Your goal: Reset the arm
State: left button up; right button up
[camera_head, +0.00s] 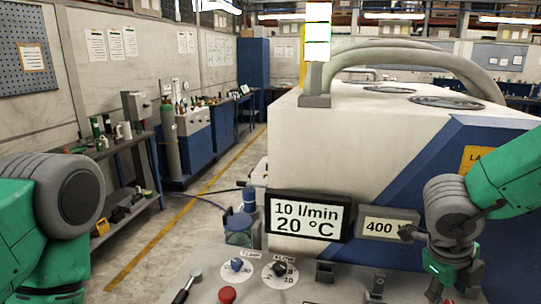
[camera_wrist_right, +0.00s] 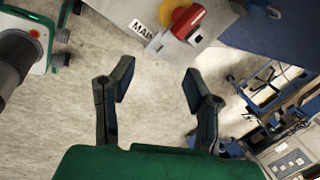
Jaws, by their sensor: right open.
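My right gripper (camera_wrist_right: 157,82) is open and empty in the right wrist view, its two dark fingers spread apart. Beyond them, near the top edge, is a red and yellow rotary switch (camera_wrist_right: 186,20) beside a plate lettered "MAIN" (camera_wrist_right: 143,28). The fingers are apart from the switch. I cannot pick out a separate arm to reset.
A white and blue machine (camera_head: 375,125) fills the centre and right. Its displays (camera_head: 307,217) read "10 l/min 20 °C" and "400 V". Below are a red button (camera_head: 227,295), a lever (camera_head: 187,285) and two knobs (camera_head: 280,269). A workbench (camera_head: 130,142) stands left, with open floor between.

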jog(key=s+d+f+n+t, duration=0.1)
jog(key=s+f+n, duration=0.2)
jog(key=f+n, duration=0.5)
jog(key=s+f+n+t, duration=0.1)
jog(key=s+f+n, duration=0.2)
jog(key=f+n, duration=0.6)
jog(key=s+a+f+n+g+y, duration=0.2)
jog(key=s+f+n, duration=0.2)
jog(key=s+n, duration=0.5)
jog(key=s+a+f+n+g+y, duration=0.1)
jog(key=s+a+f+n+y, duration=0.15)
jog(key=s+f+n, duration=0.65)
notch_tip(320, 180, down, 10)
jog(key=a+m+b, duration=0.1)
jog(key=m+b, duration=0.1)
jog(key=b, duration=1.3)
jog(key=shift+w+t+h, duration=0.3)
jog(key=shift+w+h, duration=0.05)
jog(key=shift+a, duration=0.1)
